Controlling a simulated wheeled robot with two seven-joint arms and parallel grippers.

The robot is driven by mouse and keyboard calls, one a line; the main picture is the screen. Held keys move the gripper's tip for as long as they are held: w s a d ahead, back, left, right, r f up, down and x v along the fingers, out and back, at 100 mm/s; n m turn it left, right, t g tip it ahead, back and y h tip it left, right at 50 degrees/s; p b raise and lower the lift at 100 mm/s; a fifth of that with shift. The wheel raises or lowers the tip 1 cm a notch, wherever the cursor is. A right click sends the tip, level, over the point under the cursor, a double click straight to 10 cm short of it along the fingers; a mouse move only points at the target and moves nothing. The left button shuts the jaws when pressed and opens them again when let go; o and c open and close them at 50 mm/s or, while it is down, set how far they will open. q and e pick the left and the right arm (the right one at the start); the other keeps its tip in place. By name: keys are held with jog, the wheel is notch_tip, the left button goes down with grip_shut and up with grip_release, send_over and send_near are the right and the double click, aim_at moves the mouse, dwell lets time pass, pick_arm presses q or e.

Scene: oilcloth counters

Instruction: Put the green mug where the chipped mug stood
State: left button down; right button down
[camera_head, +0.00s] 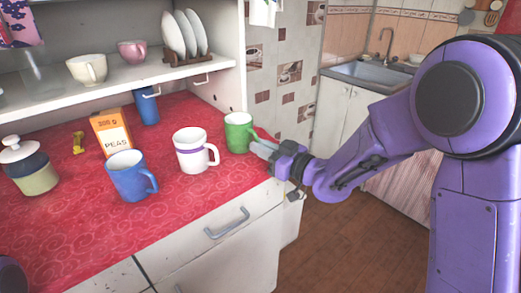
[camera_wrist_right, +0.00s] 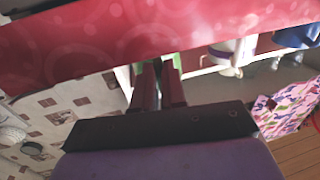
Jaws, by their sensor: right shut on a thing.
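The green mug (camera_head: 238,132) is upright on the red oilcloth near the counter's right end. My right gripper (camera_head: 264,149) reaches it from the right and is shut on it. In the right wrist view a little green (camera_wrist_right: 169,62) shows at the fingers (camera_wrist_right: 158,88); the rest of the mug is hidden there. A white mug with a purple band (camera_head: 190,151) stands left of the green one, and a blue mug (camera_head: 127,175) further left. I cannot tell a chip on any mug. My left gripper is not in view.
A peas box (camera_head: 111,133), a yellow object (camera_head: 78,142), a lidded jar (camera_head: 31,168) and a blue cup (camera_head: 147,107) stand on the counter (camera_head: 185,205). A shelf (camera_head: 120,77) above holds cups and a plate rack. The counter's front is mostly clear.

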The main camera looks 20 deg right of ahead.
jog(key=c, duration=1.2)
grip_release()
jog(key=shift+w+f, duration=0.1)
jog(key=shift+f, duration=0.05)
jog(key=p+v, duration=0.4)
jog(key=v, duration=0.8)
jog(key=s+d+f+m+g+h, duration=0.1)
jog(key=s+f+m+g+h, duration=0.2)
jog(key=f, duration=0.8)
jog(key=s+d+f+m+g+h, duration=0.15)
jog(key=f+m+h, duration=0.25)
jog(key=f, duration=0.8)
jog(key=s+f+m+g+h, duration=0.1)
jog(key=s+f+g, duration=0.1)
jog(key=s+f, duration=0.3)
jog(key=s+f+m+g+h, duration=0.1)
jog(key=s+f+m+g, duration=0.1)
jog(key=s+f, duration=0.3)
jog(key=s+a+f+m+g+h, duration=0.1)
jog(key=s+f+g, duration=0.3)
jog(key=s, duration=0.5)
jog(key=shift+s+a+f+m+g+h, duration=0.1)
jog(key=shift+s+f+m+g+h, duration=0.2)
jog(key=shift+f+m+h, duration=0.25)
